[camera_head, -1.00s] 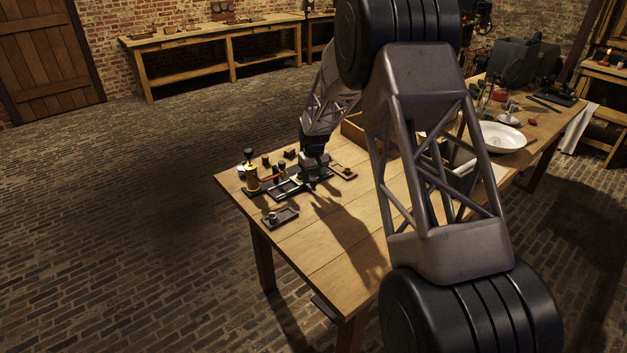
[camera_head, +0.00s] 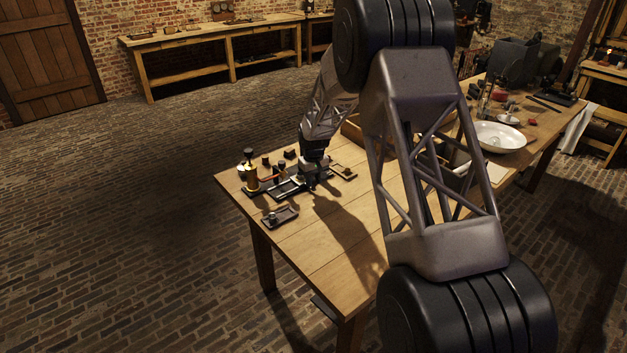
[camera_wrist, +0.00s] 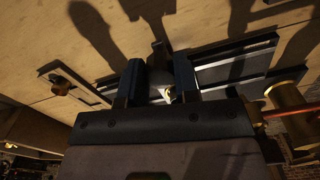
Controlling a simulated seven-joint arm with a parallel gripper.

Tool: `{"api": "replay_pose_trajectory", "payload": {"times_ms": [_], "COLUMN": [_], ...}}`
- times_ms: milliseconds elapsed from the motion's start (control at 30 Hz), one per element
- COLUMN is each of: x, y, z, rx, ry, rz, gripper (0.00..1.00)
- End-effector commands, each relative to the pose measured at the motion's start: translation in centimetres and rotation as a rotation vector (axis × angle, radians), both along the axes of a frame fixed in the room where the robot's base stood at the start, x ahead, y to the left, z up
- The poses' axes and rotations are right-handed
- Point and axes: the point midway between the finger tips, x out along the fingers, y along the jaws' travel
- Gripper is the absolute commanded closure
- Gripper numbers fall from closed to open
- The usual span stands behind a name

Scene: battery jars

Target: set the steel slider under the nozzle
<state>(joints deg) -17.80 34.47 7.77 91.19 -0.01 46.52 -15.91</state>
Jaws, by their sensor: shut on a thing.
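My gripper (camera_head: 313,184) is at the right end of a dark flat track (camera_head: 288,189) on the near left part of the table. In the wrist view, my gripper (camera_wrist: 162,92) has its two fingers on either side of a small pale grey piece, seemingly the steel slider (camera_wrist: 160,84), mostly hidden between them. The track (camera_wrist: 235,62) runs right from the fingers. A brass fixture with a black top (camera_head: 250,174), seemingly the nozzle's stand, is at the track's left end. Its brass body (camera_wrist: 285,97) is at the right in the wrist view. The nozzle tip is not clear.
A small dark tray (camera_head: 281,217) with a piece on it lies in front of the track. Another shallow tray (camera_head: 344,171) lies right of my gripper. Small dark blocks (camera_head: 289,154) stand behind. A white dish (camera_head: 498,137) is farther right. The front middle table is clear.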

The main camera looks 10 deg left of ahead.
Motion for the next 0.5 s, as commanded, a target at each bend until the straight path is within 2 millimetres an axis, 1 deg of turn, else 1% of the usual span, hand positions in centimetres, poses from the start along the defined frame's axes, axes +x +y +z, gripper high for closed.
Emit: {"api": "replay_pose_trajectory", "payload": {"times_ms": [167, 267, 500], "x": [-0.3, -1.0, -3.9], "y": [0.3, 1.0, 4.1], "z": [0.0, 0.0, 0.1], "rx": [0.0, -0.001, 0.0], "ry": [0.0, 0.001, 0.0], "rz": [0.001, 0.003, 0.004], "gripper": [1.0, 1.0, 1.0]}}
